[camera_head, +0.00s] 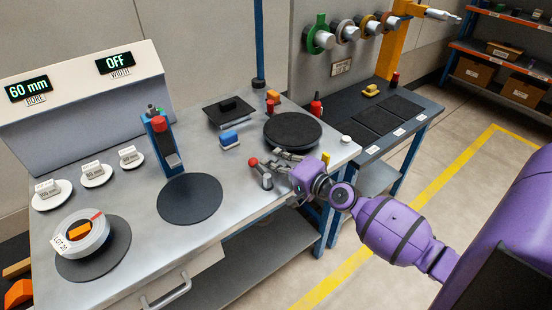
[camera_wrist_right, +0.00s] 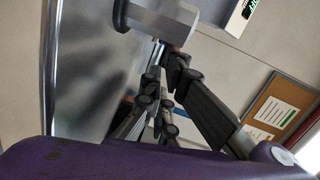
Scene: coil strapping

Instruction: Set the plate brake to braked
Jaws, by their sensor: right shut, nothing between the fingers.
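A small lever with a red ball knob (camera_head: 253,162) stands near the front edge of the steel bench; it may be the plate brake, but I see no readable label or setting on it. A black round plate (camera_head: 293,130) lies behind it. My right gripper (camera_head: 279,160) is just right of the lever, low over the bench, shut and empty. I cannot tell whether it touches the lever. In the right wrist view the dark fingers (camera_wrist_right: 165,72) point up towards a grey block-like part (camera_wrist_right: 162,22). My left gripper is not in view.
A flat dark disc (camera_head: 190,199) and a coil (camera_head: 80,235) lie to the left. A dark side table (camera_head: 372,140) adjoins the bench at right.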

